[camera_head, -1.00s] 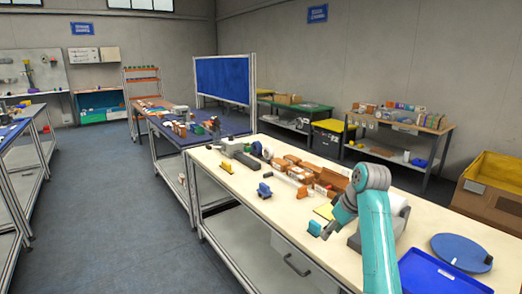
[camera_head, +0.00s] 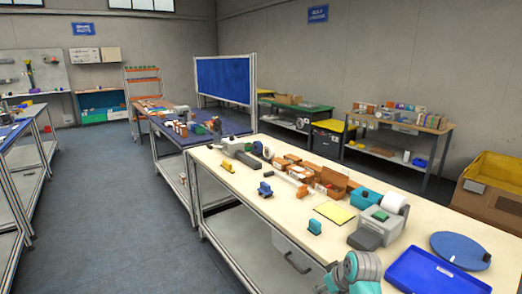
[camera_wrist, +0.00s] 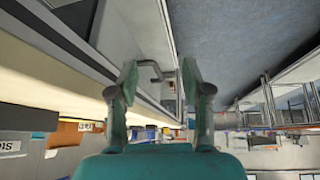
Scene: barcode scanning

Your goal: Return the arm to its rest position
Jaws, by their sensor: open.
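My arm (camera_head: 358,270) shows at the bottom edge of the head view, low in front of the workbench (camera_head: 235,180). In the head view the fingers are not clearly visible. In the wrist view my gripper (camera_wrist: 158,80) has its two fingers spread apart with nothing between them. The wrist view is turned over, with the bench edge along the left and the floor at the upper right. A drawer handle (camera_wrist: 150,70) shows behind the fingers.
On the bench stand a blue tray (camera_head: 440,275), a blue round disc (camera_head: 460,250), a grey device (camera_head: 380,223), a yellow pad (camera_head: 335,213) and a small teal item (camera_head: 314,226). Open floor (camera_head: 110,220) lies to the left.

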